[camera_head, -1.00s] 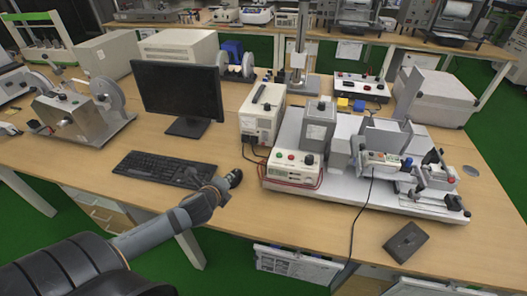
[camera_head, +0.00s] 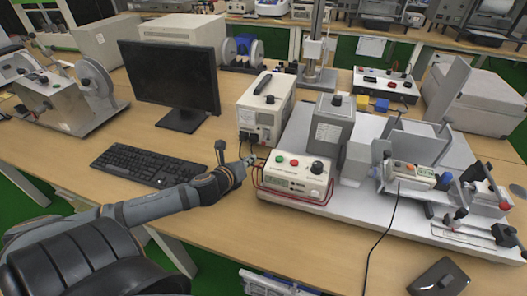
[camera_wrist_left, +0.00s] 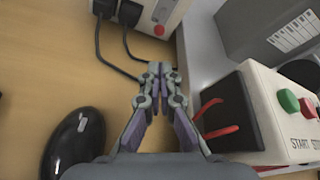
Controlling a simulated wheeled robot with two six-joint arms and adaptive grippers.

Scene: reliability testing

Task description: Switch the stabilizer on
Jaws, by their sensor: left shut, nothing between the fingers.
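The stabilizer, a pale box with a black top handle (camera_head: 266,108), stands right of the monitor on the desk. Its lower front with two black plugs and a red round spot shows at the top of the left wrist view (camera_wrist_left: 152,22). My left gripper (camera_head: 250,160) is shut and empty, in front of the stabilizer and apart from it. In the left wrist view its closed fingertips (camera_wrist_left: 157,72) point toward that front, below the plugs. The stabilizer's upper front is out of the wrist view. My right gripper is not in view.
A tester with green and red buttons (camera_head: 296,178) and red leads sits close right of my left gripper, by the white base plate (camera_head: 345,205). A black mouse (camera_wrist_left: 74,142) lies left of the gripper. The keyboard (camera_head: 150,165) and monitor (camera_head: 170,82) are left. Black cables run from the plugs.

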